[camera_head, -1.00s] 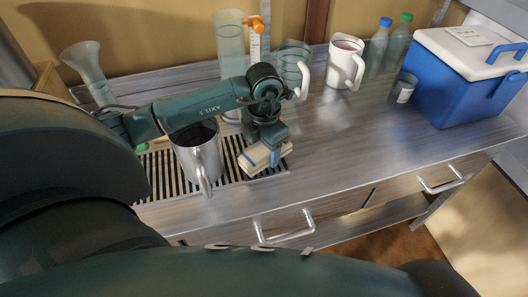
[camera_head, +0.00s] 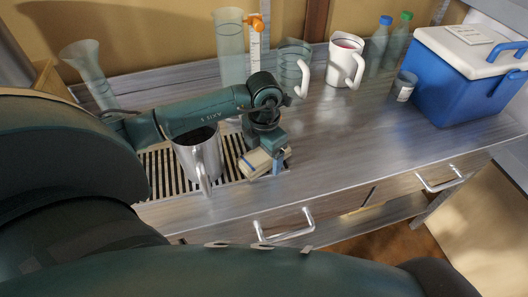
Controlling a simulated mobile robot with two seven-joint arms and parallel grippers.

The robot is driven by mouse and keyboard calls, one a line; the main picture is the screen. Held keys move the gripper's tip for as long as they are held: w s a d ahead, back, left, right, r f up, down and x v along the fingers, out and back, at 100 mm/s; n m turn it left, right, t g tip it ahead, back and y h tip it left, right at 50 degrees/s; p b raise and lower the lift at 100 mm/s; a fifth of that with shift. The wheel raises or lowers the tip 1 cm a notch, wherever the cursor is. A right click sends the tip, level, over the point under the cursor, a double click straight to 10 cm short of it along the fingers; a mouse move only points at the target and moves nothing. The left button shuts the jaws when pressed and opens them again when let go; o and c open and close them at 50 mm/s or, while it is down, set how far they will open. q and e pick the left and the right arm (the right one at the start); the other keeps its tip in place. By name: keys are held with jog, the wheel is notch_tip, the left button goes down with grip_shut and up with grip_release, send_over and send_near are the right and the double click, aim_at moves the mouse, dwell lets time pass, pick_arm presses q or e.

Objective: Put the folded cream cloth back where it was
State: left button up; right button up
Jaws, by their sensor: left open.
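The folded cream cloth (camera_head: 255,163) is at the right end of the dark-striped mat (camera_head: 228,173), partly hidden by my left gripper. My left gripper (camera_head: 268,162) points down right over the cloth and is open. One blue-grey finger shows at the cloth's right front side; the other finger is hard to make out. I cannot tell whether the fingers touch the cloth. My right gripper is not in view.
A steel mug (camera_head: 201,158) stands on the mat just left of the gripper. The counter (camera_head: 345,140) right of the mat is clear.

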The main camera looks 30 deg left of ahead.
aim_at(264, 154)
pick_arm(q)
notch_tip(264, 154, up, 12)
jog(key=shift+r+b, duration=0.2)
jog(key=shift+b, duration=0.1)
jog(key=shift+s+f, duration=0.1)
dwell(0.6)
